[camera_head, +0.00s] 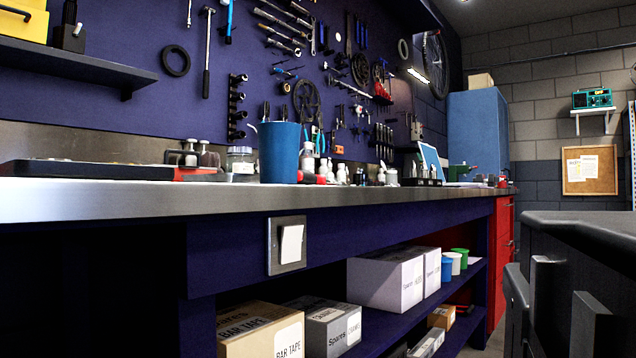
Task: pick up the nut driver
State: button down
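I cannot pick out the nut driver for certain. Many small tools hang on the dark blue pegboard (120,70), too small to tell apart. A small red item (313,179) lies on the workbench (250,196) just right of a blue cup (279,153); its kind is unclear. The bench is seen from low down, so most of its top is hidden. My gripper is not in view.
Small bottles (307,157) and a glass jar (240,160) stand on the bench. A black tray (85,172) lies at its left. Dark rounded shapes (580,240) take up the right foreground.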

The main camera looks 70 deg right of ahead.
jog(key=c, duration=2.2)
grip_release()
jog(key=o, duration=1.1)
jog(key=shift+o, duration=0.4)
